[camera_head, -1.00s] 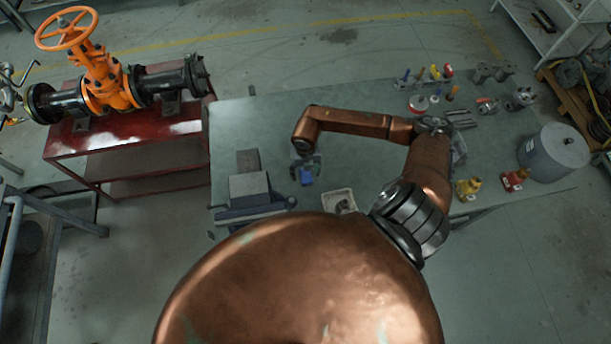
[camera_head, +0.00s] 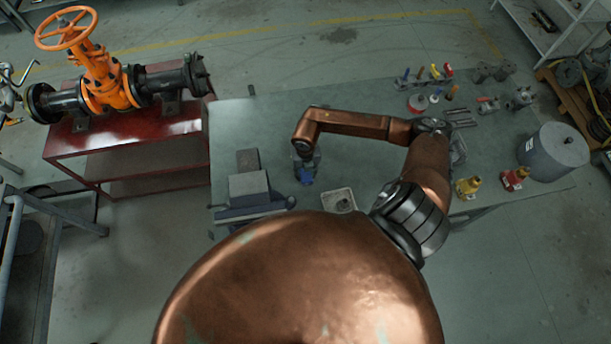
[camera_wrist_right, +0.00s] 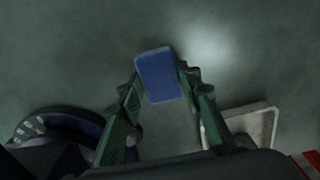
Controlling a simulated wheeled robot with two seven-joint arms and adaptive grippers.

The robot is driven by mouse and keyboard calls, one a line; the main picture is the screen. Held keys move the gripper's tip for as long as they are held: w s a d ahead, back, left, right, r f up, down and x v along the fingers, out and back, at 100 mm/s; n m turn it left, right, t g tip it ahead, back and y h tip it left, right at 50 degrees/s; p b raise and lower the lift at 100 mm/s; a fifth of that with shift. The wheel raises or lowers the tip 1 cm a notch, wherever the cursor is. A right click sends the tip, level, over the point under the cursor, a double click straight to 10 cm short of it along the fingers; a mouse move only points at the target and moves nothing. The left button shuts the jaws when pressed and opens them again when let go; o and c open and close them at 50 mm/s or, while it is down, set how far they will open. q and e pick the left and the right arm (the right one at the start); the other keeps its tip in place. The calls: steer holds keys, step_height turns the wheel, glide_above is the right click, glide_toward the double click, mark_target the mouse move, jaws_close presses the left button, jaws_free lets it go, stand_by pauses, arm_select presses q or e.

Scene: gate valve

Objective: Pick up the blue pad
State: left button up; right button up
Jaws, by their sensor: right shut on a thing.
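The blue pad (camera_head: 306,178) is at the bench top, between the vise and a small white tray. In the right wrist view the blue pad (camera_wrist_right: 159,75) is a blue block with a paler edge, between the two fingers. My right gripper (camera_head: 305,170) is shut on it, with a finger against each side in the wrist view (camera_wrist_right: 160,82). I cannot tell whether the pad touches the bench. My left gripper is not in view.
A grey vise (camera_head: 250,188) stands left of the pad, and a white tray (camera_head: 339,200) close on its right. The bench (camera_head: 245,125) is clear behind the pad. Tools, fittings and a grey drum (camera_head: 553,155) stand at right. An orange gate valve (camera_head: 105,85) stands on a red table.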

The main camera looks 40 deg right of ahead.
steer(key=shift+r, duration=0.1)
steer(key=shift+r, duration=0.6)
steer(key=s+a+r+b, duration=0.2)
steer(key=s+a+r, duration=0.2)
steer(key=s+r, duration=0.7)
steer(key=shift+s+a+r, duration=0.3)
steer(key=shift+s+a, duration=0.1)
steer(key=shift+s, duration=0.7)
steer(key=o, duration=0.3)
steer(key=c, duration=0.4)
steer(key=shift+w, duration=0.1)
